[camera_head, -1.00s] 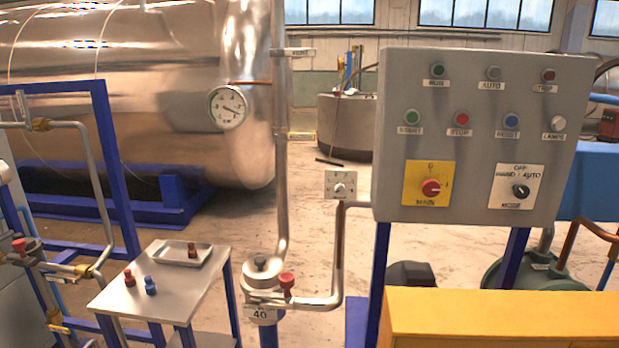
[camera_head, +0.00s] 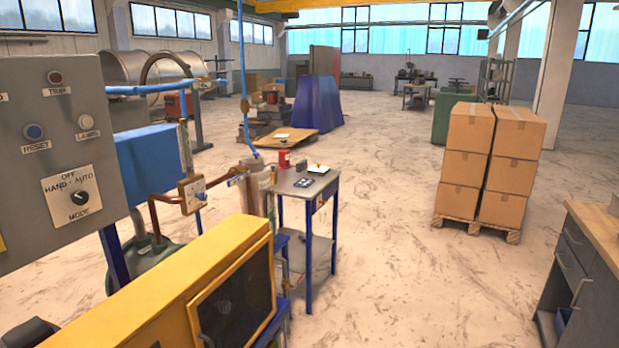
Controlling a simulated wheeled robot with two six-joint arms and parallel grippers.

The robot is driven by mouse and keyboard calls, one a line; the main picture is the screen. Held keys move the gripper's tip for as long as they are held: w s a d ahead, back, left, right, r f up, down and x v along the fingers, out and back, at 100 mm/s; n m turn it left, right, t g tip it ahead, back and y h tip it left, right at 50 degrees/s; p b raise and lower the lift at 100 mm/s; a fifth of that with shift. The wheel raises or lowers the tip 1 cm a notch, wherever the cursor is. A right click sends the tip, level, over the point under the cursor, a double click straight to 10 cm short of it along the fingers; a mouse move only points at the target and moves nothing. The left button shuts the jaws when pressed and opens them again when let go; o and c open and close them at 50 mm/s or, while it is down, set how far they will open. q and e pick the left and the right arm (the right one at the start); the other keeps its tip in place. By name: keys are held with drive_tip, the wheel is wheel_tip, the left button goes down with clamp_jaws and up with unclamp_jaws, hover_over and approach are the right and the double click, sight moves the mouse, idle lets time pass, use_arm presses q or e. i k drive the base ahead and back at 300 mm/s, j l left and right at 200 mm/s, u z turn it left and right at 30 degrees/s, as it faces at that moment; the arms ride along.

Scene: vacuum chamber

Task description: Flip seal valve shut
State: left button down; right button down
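Neither of my grippers is in view.
The grey control panel (camera_head: 60,135) and yellow cabinet (camera_head: 190,270) fill the left. A small table (camera_head: 318,185) holds a red can (camera_head: 284,159). Boxes on a pallet (camera_head: 490,165) and a workbench (camera_head: 580,260) stand right. Open floor lies between.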

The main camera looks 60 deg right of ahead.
sight(230, 183)
drive_tip(key=z, duration=1.5)
drive_tip(key=i+l, duration=1.85)
drive_tip(key=l, duration=0.2)
drive_tip(key=j+u, duration=0.05)
